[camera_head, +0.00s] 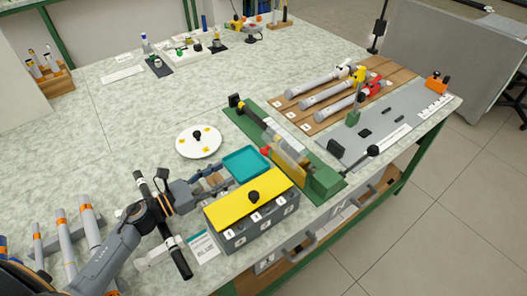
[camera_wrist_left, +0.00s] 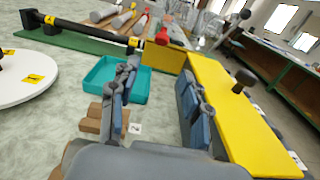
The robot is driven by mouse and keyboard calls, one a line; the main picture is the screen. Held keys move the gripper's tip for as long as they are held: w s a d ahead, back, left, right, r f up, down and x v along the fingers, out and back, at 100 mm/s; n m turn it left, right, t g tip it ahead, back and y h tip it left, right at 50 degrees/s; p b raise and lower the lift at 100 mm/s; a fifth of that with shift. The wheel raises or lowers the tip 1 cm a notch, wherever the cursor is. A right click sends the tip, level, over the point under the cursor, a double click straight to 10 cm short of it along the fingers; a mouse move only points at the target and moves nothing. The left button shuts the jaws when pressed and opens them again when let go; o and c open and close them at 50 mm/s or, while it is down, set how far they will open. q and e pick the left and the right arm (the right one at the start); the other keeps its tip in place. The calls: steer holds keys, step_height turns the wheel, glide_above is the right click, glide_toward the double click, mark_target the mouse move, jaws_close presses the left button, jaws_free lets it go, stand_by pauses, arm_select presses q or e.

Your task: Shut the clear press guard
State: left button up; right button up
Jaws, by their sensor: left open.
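The press stands on a long green base (camera_head: 235,118), with a black-ended bar along it and a green block (camera_head: 325,182) at its near end. A see-through yellowish panel (camera_head: 290,165), which looks like the clear guard, is beside the bar; a red knob (camera_head: 265,151) is close to it. In the left wrist view the yellow panel (camera_wrist_left: 163,58) and red knob (camera_wrist_left: 162,37) show ahead. Whether the guard is open or shut I cannot tell. My left gripper (camera_head: 222,181) is open, low over the table, left of the press and apart from it; its fingers (camera_wrist_left: 155,98) are spread.
A teal tray (camera_head: 246,165) lies between my left gripper and the press. A grey box with a yellow lid (camera_head: 240,205) and black knob stands close on the right. A white disc (camera_head: 198,141) lies behind. A black-knobbed lever (camera_head: 372,151) rises right of the press.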

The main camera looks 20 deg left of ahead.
arm_select(q)
steer(key=shift+w+d+r, duration=0.1)
steer(key=shift+d+r, duration=0.2)
steer(key=shift+r, duration=0.05)
steer(key=p+x, duration=0.2)
steer(key=x, duration=1)
steer(key=shift+w+d+f, duration=0.2)
steer(key=shift+w, duration=0.1)
steer(key=shift+c, duration=0.4)
jaws_close()
